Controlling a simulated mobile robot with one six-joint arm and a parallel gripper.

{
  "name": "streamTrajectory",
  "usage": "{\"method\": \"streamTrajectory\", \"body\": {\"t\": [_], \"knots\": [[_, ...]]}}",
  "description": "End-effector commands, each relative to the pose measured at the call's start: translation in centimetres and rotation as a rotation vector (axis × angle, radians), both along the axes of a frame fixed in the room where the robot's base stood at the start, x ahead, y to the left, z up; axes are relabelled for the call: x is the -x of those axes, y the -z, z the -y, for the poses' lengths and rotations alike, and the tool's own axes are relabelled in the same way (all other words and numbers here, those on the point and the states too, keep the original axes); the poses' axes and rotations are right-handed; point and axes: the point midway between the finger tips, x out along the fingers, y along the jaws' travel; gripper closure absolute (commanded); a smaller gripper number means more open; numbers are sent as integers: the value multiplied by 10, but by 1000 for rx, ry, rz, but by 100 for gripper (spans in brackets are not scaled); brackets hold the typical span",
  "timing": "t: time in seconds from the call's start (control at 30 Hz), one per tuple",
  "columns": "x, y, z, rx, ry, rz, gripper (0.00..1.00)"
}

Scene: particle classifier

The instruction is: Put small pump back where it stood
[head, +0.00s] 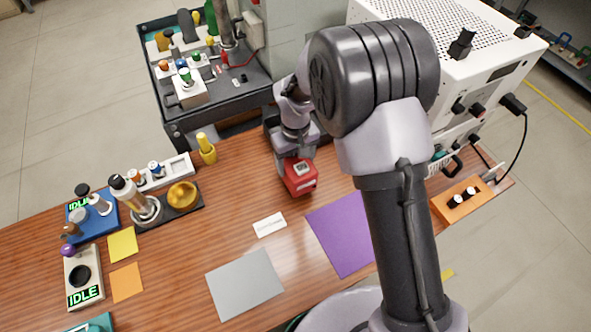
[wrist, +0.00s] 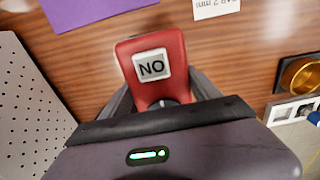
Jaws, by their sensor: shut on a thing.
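A red block with a white label reading NO (head: 301,177), which I take to be the small pump, is at the back middle of the wooden table. My gripper (head: 296,160) is shut on it, just in front of the table's back edge. In the wrist view the red block (wrist: 150,48) sits between the two dark fingers of my gripper (wrist: 163,92), with its label facing the camera. I cannot tell whether the block touches the table or is held just above it. Its lower part is hidden.
A purple sheet (head: 340,236) and a white label card (head: 269,225) lie in front of the block. A grey sheet (head: 245,284) lies nearer. A yellow bottle (head: 206,148) and a black tray with a gold dish (head: 182,195) stand left. A white instrument (head: 470,60) is right.

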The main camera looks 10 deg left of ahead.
Motion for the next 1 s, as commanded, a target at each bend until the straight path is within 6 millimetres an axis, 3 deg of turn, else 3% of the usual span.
{"method": "streamTrajectory", "body": {"t": [0.03, 0.13, 0.47, 0.5, 0.6, 0.87, 1.0], "knots": [[3, 18, 1, 3, 0, -6, 100], [3, 34, 1, 3, 0, -5, 100], [2, 34, 1, 2, -1, -5, 100], [3, 34, 1, 3, -1, -5, 25], [3, 34, 1, 3, -1, -5, 7], [3, 34, 1, 3, -1, -5, 7], [3, 16, 1, 2, 0, -4, 7]]}}
